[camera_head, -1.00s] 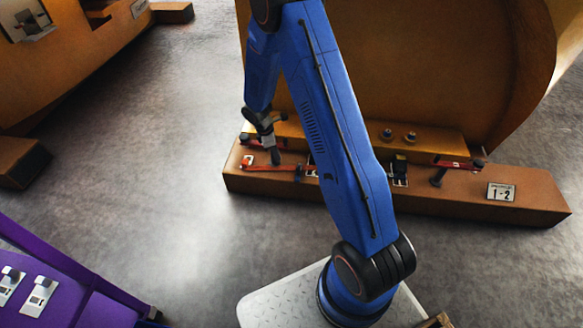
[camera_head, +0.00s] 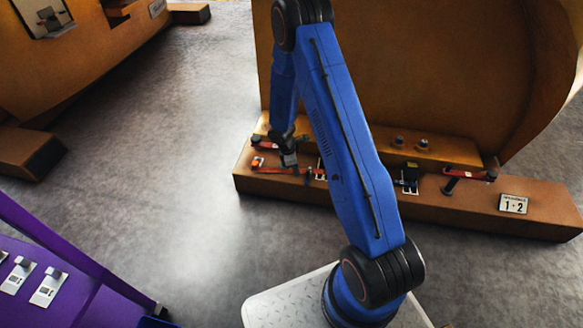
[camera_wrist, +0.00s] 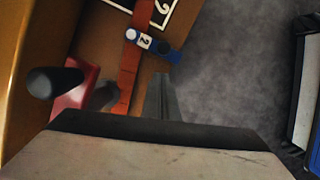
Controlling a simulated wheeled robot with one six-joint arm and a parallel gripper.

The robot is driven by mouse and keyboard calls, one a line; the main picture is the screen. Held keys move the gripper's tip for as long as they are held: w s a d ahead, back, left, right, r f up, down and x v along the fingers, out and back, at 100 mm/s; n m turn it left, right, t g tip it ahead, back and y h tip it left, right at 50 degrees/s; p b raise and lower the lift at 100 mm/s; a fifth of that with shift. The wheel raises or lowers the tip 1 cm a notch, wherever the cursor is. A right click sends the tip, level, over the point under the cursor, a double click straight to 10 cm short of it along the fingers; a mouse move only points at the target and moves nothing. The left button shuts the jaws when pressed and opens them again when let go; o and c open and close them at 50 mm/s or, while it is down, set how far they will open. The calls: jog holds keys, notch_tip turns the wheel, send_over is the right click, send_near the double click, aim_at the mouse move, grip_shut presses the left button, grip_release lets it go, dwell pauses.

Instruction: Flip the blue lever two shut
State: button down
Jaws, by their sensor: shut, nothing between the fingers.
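In the wrist view the blue lever (camera_wrist: 164,48) is a short blue bar with a pale round knob and a white tag marked 2. It lies across a long red strip on the brown ledge. In the head view my gripper (camera_head: 290,160) is low over the left part of the ledge, and I cannot make out the blue lever there.
The brown ledge (camera_head: 350,193) carries other red handles, such as one at its right (camera_head: 468,174), and a 1-2 sign (camera_head: 513,204). A black knob (camera_wrist: 55,82) stands left of my fingers. Open grey floor lies in front. A purple unit (camera_head: 75,275) is at lower left.

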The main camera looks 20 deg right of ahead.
aim_at(309, 173)
jog(key=shift+s+d, duration=0.15)
jog(key=shift+d, duration=0.4)
jog(key=shift+s+d, duration=0.15)
jog(key=shift+d, duration=0.4)
jog(key=shift+d, duration=0.1)
